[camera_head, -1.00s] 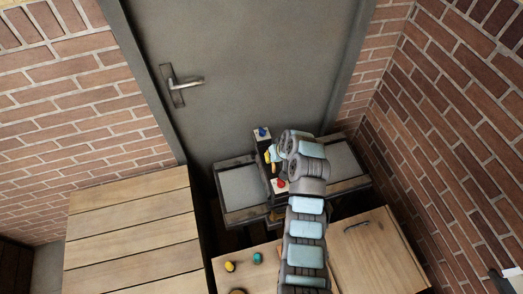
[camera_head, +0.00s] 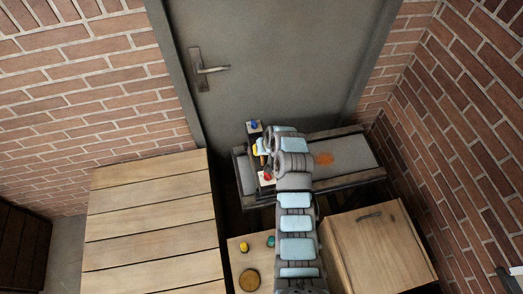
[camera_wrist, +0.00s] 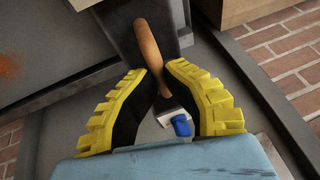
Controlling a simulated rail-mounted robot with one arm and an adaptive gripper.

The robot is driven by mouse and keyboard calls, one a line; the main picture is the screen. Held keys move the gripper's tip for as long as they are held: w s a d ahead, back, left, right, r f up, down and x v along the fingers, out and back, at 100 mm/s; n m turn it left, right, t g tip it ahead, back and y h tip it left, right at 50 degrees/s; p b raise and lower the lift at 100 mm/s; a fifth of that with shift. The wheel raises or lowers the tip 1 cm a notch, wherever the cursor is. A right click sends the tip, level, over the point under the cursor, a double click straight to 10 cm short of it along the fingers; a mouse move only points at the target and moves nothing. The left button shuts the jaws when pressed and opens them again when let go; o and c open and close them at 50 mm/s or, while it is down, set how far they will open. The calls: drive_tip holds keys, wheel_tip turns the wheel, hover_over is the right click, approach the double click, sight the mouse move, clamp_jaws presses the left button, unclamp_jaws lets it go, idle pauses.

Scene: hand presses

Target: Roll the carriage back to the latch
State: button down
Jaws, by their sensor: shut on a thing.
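The carriage (camera_head: 255,127) is a dark crosspiece over the grey press bed (camera_head: 345,153), towards the bed's left end. It has a blue knob on a pale plate at its far end and a red knob (camera_head: 266,176) on a pale plate at its near end. My gripper (camera_wrist: 157,72) has yellow ridged fingers shut on a wooden handle (camera_wrist: 147,42) of the carriage. The blue knob (camera_wrist: 181,125) shows close beside the right finger in the wrist view. My arm hides part of the carriage in the head view. I cannot make out the latch.
An orange print (camera_head: 324,159) lies on the bare bed right of the carriage. A slatted wooden table (camera_head: 150,225) stands at left and a wooden cabinet (camera_head: 375,250) at front right. Small yellow and teal knobs sit on the low wooden top (camera_head: 238,272). A grey door stands behind.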

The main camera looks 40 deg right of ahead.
drive_tip(key=c, duration=1.1)
unclamp_jaws()
drive_tip(key=shift+w+a+f, duration=0.1)
drive_tip(key=shift+a, duration=0.2)
drive_tip(key=shift+d, duration=0.1)
drive_tip(key=shift+r, duration=0.3)
drive_tip(key=v, duration=1.1)
drive_tip(key=shift+s+r, duration=0.2)
drive_tip(key=shift+s, duration=0.05)
